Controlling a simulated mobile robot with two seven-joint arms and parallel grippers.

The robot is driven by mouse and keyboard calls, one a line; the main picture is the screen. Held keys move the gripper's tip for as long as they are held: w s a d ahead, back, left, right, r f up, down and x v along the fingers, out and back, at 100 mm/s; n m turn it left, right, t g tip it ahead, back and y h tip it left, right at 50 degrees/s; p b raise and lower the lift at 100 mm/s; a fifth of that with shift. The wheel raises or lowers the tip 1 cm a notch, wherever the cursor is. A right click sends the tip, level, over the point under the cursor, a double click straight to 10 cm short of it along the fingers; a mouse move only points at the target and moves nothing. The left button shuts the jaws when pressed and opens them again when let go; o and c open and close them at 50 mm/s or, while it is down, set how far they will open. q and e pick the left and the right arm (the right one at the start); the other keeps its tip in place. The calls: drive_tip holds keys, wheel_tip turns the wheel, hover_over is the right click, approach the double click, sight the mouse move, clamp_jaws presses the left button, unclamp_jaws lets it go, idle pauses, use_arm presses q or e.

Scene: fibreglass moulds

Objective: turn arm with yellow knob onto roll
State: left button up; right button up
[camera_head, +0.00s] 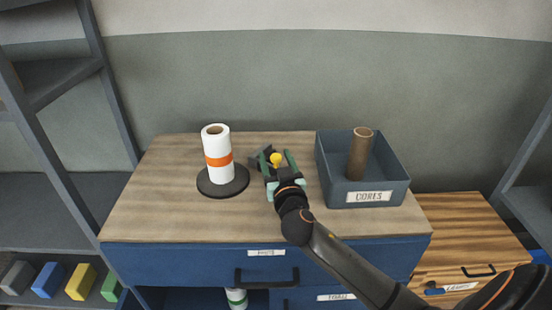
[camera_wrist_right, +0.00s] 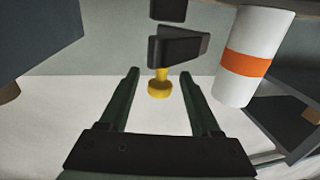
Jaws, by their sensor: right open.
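The white roll (camera_head: 217,165) with an orange band stands upright on a round black base (camera_head: 222,182) at the left of the cabinet top. It also shows at the right of the right wrist view (camera_wrist_right: 252,58). The yellow knob (camera_head: 276,159) is to the right of the roll, on a dark arm (camera_wrist_right: 180,48) that is partly hidden in the head view. My right gripper (camera_head: 277,161) is open, with its fingers on either side of the knob. In the right wrist view the knob (camera_wrist_right: 160,88) shows in the gap between the fingers, not visibly gripped. My left gripper is not in view.
A grey-blue box (camera_head: 370,198) labelled CORES stands right of my right gripper, with a brown cardboard tube (camera_head: 359,154) in it. The front left of the wooden top (camera_head: 165,222) is clear. Shelves with coloured blocks (camera_head: 81,282) are at the lower left.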

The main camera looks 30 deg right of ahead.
clamp_jaws()
idle(0.4)
idle(0.9)
